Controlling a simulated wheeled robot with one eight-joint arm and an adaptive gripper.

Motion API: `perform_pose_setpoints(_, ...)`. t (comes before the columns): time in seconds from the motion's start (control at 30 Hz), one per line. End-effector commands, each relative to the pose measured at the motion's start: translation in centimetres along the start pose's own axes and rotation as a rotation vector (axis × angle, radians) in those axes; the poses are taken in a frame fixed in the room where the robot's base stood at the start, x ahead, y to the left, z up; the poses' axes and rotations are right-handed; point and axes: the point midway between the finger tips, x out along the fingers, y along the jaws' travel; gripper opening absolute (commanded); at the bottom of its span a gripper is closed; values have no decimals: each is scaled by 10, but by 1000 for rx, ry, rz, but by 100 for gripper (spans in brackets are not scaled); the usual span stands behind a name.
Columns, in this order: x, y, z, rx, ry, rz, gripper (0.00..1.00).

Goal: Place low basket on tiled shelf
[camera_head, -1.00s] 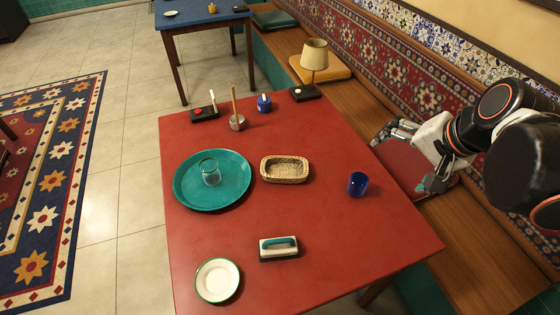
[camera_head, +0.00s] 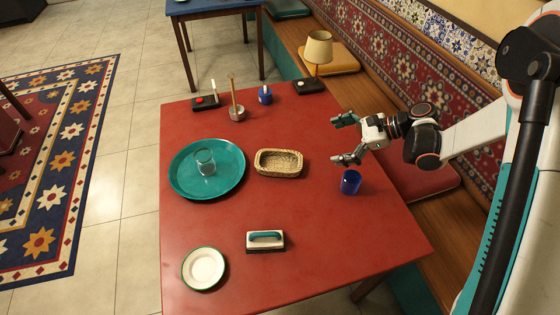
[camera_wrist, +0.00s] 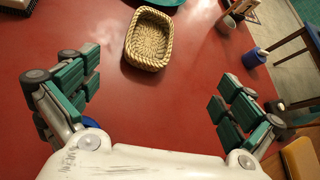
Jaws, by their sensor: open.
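The low basket (camera_head: 279,163) is a shallow, woven tan tray-like basket. It stands upright and looks empty on the red table (camera_head: 305,215), just right of the round teal tray (camera_head: 181,187). In the wrist view the basket (camera_wrist: 149,38) lies ahead, between and beyond the fingers. My gripper (camera_head: 340,140) is open and empty above the right part of the table, right of the basket and apart from it. Its teal-padded fingers are spread wide in the wrist view (camera_wrist: 155,98). I cannot make out a tiled shelf for certain; patterned tiles (camera_head: 455,48) line the wall.
A blue cup (camera_head: 350,182) stands close below my gripper. A clear glass (camera_head: 205,162) is on the tray. A brush (camera_head: 265,241) and white plate (camera_head: 204,268) are near the front.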

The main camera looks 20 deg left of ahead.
Motion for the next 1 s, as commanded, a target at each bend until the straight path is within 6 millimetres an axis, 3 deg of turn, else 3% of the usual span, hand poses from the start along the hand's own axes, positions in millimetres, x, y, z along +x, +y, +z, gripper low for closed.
perform_pose_setpoints(0.2,35,9,-32,139,-129,52,100)
perform_pose_setpoints(0.37,46,15,-42,184,-170,73,100)
perform_pose_setpoints(0.53,61,18,-42,195,-181,82,100)
perform_pose_setpoints(0.8,110,21,-34,194,-180,82,100)
perform_pose_setpoints(1.0,130,21,-29,194,-179,79,100)
